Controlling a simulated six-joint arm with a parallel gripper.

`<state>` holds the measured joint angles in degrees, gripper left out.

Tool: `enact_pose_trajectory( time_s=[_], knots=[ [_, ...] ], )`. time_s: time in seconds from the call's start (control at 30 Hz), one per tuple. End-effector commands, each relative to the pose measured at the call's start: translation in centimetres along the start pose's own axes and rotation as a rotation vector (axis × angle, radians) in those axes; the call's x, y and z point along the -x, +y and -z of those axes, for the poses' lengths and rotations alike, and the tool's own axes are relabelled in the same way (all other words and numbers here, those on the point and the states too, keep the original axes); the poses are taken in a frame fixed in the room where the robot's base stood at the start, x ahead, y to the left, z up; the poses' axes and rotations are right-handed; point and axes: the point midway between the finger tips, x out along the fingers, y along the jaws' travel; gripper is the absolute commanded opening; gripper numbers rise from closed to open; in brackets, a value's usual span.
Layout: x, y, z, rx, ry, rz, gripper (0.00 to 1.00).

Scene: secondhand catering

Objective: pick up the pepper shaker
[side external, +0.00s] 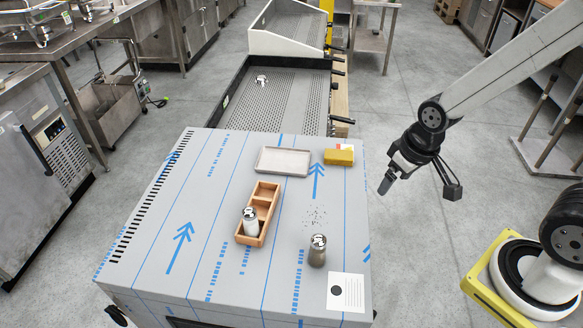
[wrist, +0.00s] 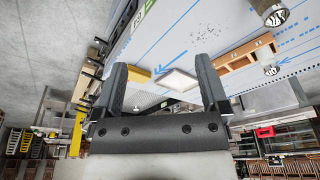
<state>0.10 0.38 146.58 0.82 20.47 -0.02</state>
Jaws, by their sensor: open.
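A grey-brown shaker with a shiny metal top (side external: 317,256), which looks like the pepper shaker, stands upright on the blue-lined worktop near its front right. It also shows at the upper right edge of the wrist view (wrist: 269,10), partly cut off. A white shaker with a metal top (side external: 251,226) stands in the front compartment of a wooden caddy (side external: 265,194). My gripper (side external: 386,186) is in the air off the right edge of the worktop, well apart from both shakers. In the wrist view my gripper (wrist: 163,85) has its fingers wide apart with nothing between them.
A pale tray (side external: 284,161) and a yellow block (side external: 339,156) lie at the back of the worktop. Dark specks (side external: 315,215) lie behind the grey-brown shaker, and a white card (side external: 346,292) lies at its front right. The left side of the worktop is clear.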

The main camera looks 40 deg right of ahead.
Motion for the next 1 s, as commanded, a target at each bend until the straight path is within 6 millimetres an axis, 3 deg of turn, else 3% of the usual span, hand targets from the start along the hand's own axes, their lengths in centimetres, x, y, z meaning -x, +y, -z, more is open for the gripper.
enact_pose_trajectory(
  time_s=[0.33, 0.63, 1.0],
  knots=[
    [-2.4, -0.9, -2.9, -0.259, -0.223, 0.084, 0.94],
    [-4.7, -4.2, -5.8, -0.658, -0.532, 0.249, 0.94],
    [-6.6, -8.4, -5.1, -1.162, -0.829, 0.518, 0.94]
  ],
)
